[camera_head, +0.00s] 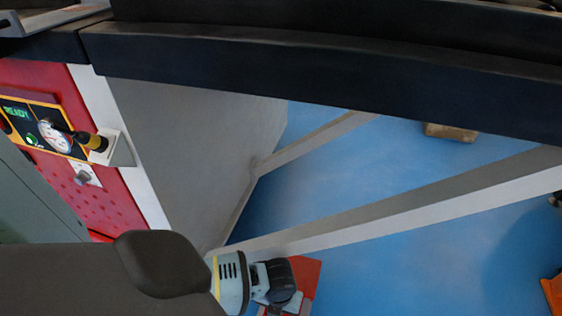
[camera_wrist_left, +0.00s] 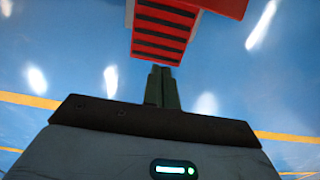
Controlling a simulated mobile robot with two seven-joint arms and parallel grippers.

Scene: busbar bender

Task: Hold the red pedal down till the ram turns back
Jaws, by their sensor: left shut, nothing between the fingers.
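The red pedal (camera_wrist_left: 162,32), with black ribbed strips on its face, is at the top centre of the left wrist view. Its red body also shows in the head view (camera_head: 307,271), partly behind my left wrist. My left gripper (camera_wrist_left: 161,72) is shut and empty, its dark fingertips at the near edge of the pedal in the picture. I cannot tell whether they touch it or whether the pedal is pressed. I cannot make out the ram. My right gripper is out of view.
A red machine panel at the left has a display (camera_head: 16,110) reading READY and a round gauge (camera_head: 55,137). Dark beams (camera_head: 300,75) cross the top, and grey bars (camera_head: 400,210) slant over the blue floor (camera_head: 400,265). A brown block (camera_head: 450,132) lies beyond.

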